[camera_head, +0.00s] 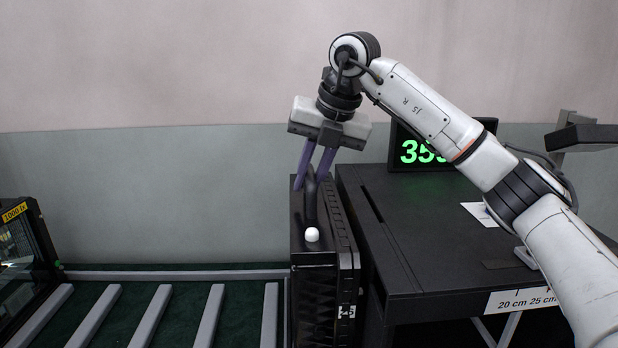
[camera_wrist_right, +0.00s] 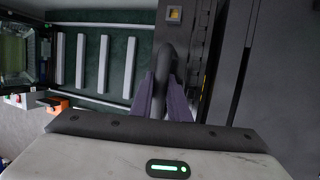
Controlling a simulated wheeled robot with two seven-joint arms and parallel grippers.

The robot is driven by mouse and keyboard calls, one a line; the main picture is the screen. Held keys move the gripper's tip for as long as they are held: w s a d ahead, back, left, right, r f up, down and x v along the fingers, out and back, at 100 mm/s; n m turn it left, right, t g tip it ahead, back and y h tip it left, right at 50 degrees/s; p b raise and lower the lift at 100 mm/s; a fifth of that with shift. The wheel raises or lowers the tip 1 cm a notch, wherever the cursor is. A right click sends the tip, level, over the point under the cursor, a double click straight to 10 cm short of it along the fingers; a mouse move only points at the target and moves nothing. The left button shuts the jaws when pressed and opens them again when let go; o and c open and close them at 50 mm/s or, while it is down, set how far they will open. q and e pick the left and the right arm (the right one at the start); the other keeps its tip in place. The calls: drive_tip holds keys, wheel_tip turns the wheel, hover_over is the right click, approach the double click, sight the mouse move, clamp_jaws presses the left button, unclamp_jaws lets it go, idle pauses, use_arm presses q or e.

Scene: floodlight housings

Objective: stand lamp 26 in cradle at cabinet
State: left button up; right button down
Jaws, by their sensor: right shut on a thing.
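A tall black floodlight housing (camera_head: 315,295) stands upright in the middle of the head view, with ribs on its right side and a small white label whose number I cannot read surely. Its dark handle (camera_head: 311,205) rises from the top, with a white knob at its near end. My right gripper (camera_head: 312,182) comes down from above and is shut on the handle; the wrist view shows the fingers (camera_wrist_right: 167,98) on either side of it. The housing's lower end is out of the picture, so I cannot tell what it rests on. My left gripper is not in view.
Left is a green bed with grey bars (camera_head: 150,315) and empty gaps. A black, glass-fronted cabinet (camera_head: 22,255) marked 1000 lx stands far left. Close on the right is a black bench (camera_head: 420,215) with a green-digit display (camera_head: 412,152) and a cm scale (camera_head: 520,299).

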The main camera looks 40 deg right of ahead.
drive_tip(key=shift+f+b, duration=1.15)
drive_tip(key=shift+f, duration=0.35)
idle(1.2)
drive_tip(key=shift+f, duration=0.55)
idle(1.7)
drive_tip(key=c, duration=2)
unclamp_jaws()
drive_tip(key=shift+c, duration=0.2)
drive_tip(key=o, duration=0.4)
drive_tip(key=shift+s, duration=0.15)
drive_tip(key=shift+f, duration=0.6)
drive_tip(key=shift+r, duration=0.35)
drive_tip(key=v, duration=1)
drive_tip(key=shift+r, duration=0.2)
